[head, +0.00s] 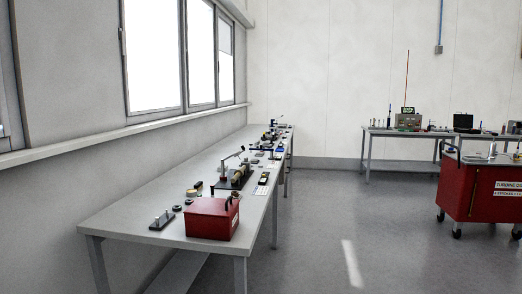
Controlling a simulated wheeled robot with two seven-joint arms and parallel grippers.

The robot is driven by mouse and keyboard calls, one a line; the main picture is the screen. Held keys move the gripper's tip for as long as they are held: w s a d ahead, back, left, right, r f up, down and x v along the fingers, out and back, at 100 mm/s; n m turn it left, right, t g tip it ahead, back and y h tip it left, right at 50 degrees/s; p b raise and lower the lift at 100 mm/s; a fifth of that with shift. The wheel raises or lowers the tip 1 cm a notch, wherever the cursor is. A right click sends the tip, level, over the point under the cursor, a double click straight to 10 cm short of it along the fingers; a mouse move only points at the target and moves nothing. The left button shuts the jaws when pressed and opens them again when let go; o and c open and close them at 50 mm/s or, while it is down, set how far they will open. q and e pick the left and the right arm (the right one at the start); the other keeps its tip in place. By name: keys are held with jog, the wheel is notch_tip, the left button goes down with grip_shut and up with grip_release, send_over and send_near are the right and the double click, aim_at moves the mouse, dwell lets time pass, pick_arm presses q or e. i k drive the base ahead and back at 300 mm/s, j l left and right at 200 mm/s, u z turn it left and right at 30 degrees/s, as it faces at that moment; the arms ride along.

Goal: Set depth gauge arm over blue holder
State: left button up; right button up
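A long grey workbench (118,217) runs along the left wall and holds several small tools and fixtures. A dark fixture with a slanted light arm (233,157) stands midway along it; it may be the depth gauge, but it is too small to be sure. Farther back, another dark fixture (270,134) stands near the bench's far end. I cannot clearly make out a blue holder at this distance. Neither of my grippers is in view.
A red box (212,219) sits at the bench's near end, beside a small metal block with pins (161,220). A red wheeled cart (483,194) stands at the right. A second bench (376,131) with equipment is at the back wall. The grey floor between is clear.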

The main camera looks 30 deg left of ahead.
aim_at(261, 148)
jog(key=i+u, duration=0.25)
jog(key=i, duration=3.8)
jog(key=i+u, duration=0.2)
jog(key=i, duration=0.25)
jog(key=i+l+u, duration=0.2)
jog(key=i, duration=0.25)
jog(key=i+l+u, duration=0.25)
jog(key=i, duration=0.2)
jog(key=i+l+u, duration=0.3)
jog(key=i, duration=0.15)
jog(key=i+l+u, duration=0.35)
jog(key=i+j, duration=0.05)
